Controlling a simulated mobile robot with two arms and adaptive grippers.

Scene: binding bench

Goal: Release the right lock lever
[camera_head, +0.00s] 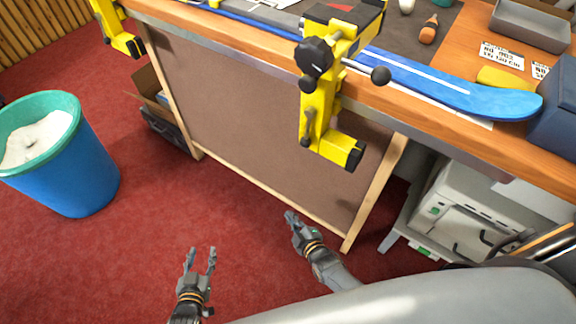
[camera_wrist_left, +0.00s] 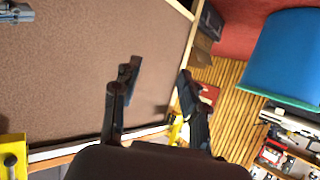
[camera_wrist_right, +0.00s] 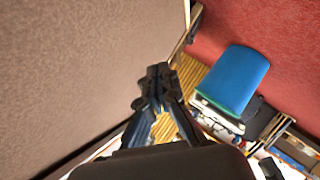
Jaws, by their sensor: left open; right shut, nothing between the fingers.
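The right yellow clamp (camera_head: 318,120) is fixed to the front edge of the bench. It has a black knob and a lever rod ending in a dark ball (camera_head: 381,76), pointing right over the blue ski (camera_head: 450,92); this looks like the right lock lever. My left gripper (camera_head: 202,252) is open and empty, low over the red carpet, well below and left of the clamp; its spread fingers show in the left wrist view (camera_wrist_left: 158,72). My right gripper (camera_head: 291,215) is shut and empty in front of the brown panel, below the clamp; its fingers meet in the right wrist view (camera_wrist_right: 157,75).
The bench's wooden edge (camera_head: 245,62) runs across above both grippers, with the brown panel (camera_head: 235,125) below. A second yellow clamp (camera_head: 122,35) is at upper left. A blue bin (camera_head: 75,165) stands at left. A white machine (camera_head: 470,210) sits under the bench at right.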

